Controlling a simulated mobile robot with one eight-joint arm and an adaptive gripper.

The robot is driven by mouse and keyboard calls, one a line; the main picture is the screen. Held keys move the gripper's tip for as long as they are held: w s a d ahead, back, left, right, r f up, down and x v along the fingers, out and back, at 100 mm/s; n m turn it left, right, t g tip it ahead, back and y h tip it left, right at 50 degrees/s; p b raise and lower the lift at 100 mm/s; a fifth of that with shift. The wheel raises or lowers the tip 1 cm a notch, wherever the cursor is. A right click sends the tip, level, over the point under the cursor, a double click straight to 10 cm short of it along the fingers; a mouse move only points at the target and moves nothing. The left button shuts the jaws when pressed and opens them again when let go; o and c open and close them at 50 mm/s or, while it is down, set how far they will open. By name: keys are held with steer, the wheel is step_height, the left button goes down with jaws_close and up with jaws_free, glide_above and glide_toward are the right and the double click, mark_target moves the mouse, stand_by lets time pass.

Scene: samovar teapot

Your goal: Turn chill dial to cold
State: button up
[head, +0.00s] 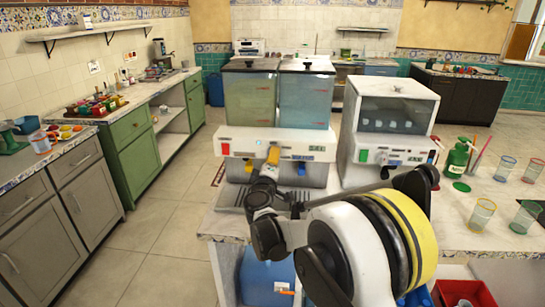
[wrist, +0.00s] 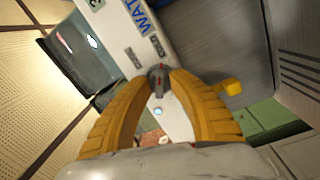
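The chill dial is a small dark grey knob (wrist: 158,72) with a red mark, on the white front panel (wrist: 136,35) in the wrist view. My gripper (wrist: 160,78) has its two yellow fingers on either side of the knob, and their tips appear to touch it. In the head view, my gripper (head: 273,156) is at the front panel of the left drink dispenser (head: 236,137), and its fingers hide the dial there. Small grey labels (wrist: 157,47) sit beside the knob; I cannot read them clearly.
A yellow tap (wrist: 232,86) is close to the right finger in the wrist view. A blue tap (head: 301,168) is right of my gripper in the head view. A second dispenser (head: 388,120), a green bottle (head: 456,160) and several glasses (head: 481,213) stand farther right.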

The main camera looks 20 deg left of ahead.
steer(key=o, duration=0.5)
steer(key=shift+w+d, duration=0.1)
steer(key=v, duration=1.2)
